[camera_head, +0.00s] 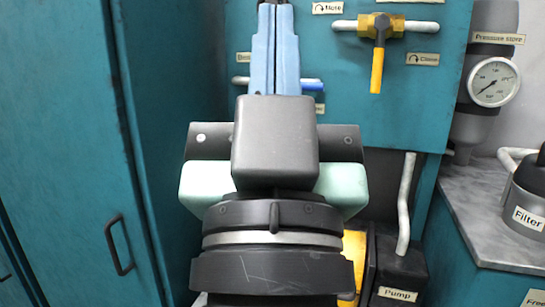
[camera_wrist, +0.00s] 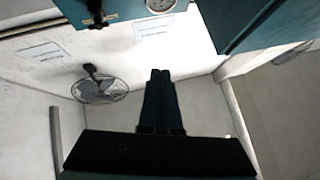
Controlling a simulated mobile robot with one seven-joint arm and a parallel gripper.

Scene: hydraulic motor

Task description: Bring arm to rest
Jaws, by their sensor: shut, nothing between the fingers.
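My gripper (camera_head: 275,50) stands upright in the middle of the head view, its two blue fingers side by side and shut with nothing held. Its fingertips reach the top edge of that view, in front of the teal panel (camera_head: 350,100). My gripper also shows in the wrist view (camera_wrist: 160,76), with its fingers together as a dark shape against a pale wall and floor. A blue valve handle (camera_head: 312,86) shows just right of the fingers in the head view. Its middle is hidden behind them. I cannot tell whether they touch.
A yellow valve lever (camera_head: 377,65) hangs down at the upper right. A pressure gauge (camera_head: 493,82), the filter (camera_head: 530,200) and the pump (camera_head: 398,275) are at the right. A teal cabinet (camera_head: 70,140) fills the left. The wrist view shows a fan (camera_wrist: 100,88).

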